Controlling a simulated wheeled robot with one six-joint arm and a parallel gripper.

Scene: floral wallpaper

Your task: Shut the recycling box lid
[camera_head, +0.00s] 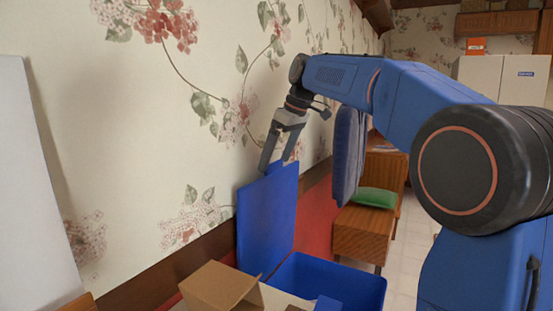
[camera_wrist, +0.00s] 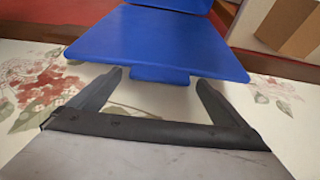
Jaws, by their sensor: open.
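The recycling box (camera_head: 330,278) is a blue open box low in the head view, in front of the wall. Its blue lid (camera_head: 266,222) stands upright at the back of the box, near the floral wall. My gripper (camera_head: 276,168) is at the lid's top edge, pointing down, with its fingers apart. In the wrist view the lid (camera_wrist: 155,45) lies ahead of my gripper (camera_wrist: 160,85), and a small tab (camera_wrist: 160,75) on its edge sits between the open fingertips. I cannot tell whether the fingers touch the lid.
A cardboard box (camera_head: 220,288) stands left of the recycling box. A wooden bench (camera_head: 362,235) with a green cushion (camera_head: 375,197) is behind to the right. The floral wall (camera_head: 150,130) is close beside the lid. A white panel (camera_head: 35,190) stands at far left.

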